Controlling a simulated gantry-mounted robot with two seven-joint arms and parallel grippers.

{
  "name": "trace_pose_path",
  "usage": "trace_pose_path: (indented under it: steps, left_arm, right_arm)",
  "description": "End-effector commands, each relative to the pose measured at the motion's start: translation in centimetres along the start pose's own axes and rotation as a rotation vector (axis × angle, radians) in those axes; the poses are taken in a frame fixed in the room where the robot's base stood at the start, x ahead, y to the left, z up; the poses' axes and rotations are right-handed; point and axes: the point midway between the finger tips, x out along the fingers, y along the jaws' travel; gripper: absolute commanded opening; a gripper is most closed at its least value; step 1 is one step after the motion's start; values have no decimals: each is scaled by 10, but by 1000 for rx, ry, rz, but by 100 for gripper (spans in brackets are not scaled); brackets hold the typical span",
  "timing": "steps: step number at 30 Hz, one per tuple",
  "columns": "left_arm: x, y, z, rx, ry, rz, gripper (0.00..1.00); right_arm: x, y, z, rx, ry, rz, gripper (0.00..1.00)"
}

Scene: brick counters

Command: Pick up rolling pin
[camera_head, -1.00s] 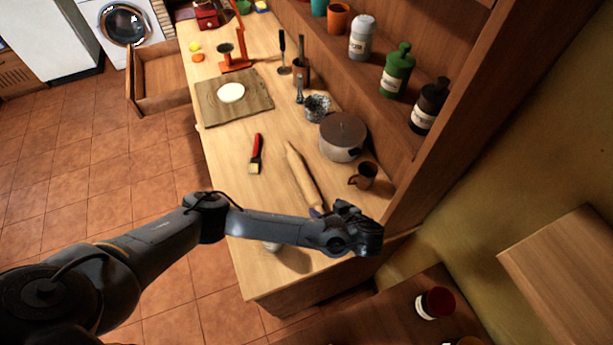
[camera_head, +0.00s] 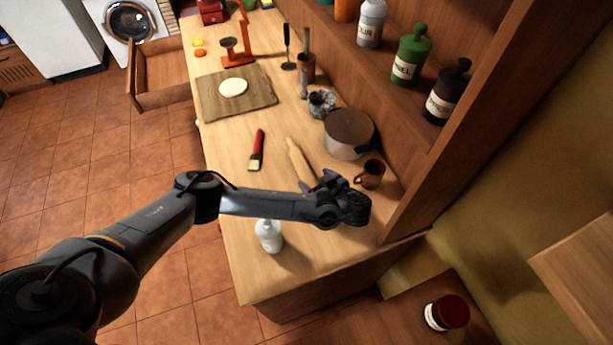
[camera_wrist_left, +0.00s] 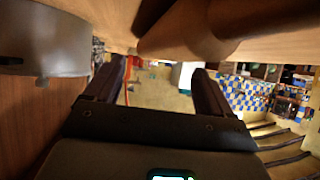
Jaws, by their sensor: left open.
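The wooden rolling pin (camera_head: 299,160) lies on the counter, left of the pot. Its near end is hidden behind my left gripper (camera_head: 322,184), which is over or beside that end. In the left wrist view a wooden cylinder that looks like the rolling pin (camera_wrist_left: 190,32) crosses the top. It lies above the two spread fingers of my left gripper (camera_wrist_left: 158,74), not between them. The left gripper is open and empty. I cannot tell whether it touches the pin. My right gripper is not in view.
A grey pot (camera_head: 347,135) and a brown mug (camera_head: 370,175) stand right of the pin. A red brush (camera_head: 257,150) lies to its left. A white bottle (camera_head: 269,236) stands near the counter's front, below my forearm. A cutting board (camera_head: 215,104) lies farther back.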

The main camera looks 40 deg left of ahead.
Motion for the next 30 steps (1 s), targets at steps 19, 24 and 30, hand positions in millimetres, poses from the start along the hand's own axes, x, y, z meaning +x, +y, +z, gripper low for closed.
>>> trace_pose_path:
  steps: [19,24,30]
  left_arm:
    - [45,-1,4,1,-1,-1,83]
    - [45,-1,4,1,-1,-1,60]
    - [44,-1,5,1,-1,-1,30]
  right_arm:
    - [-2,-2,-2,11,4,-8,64]
    - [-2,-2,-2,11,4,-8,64]
    - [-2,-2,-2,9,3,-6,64]
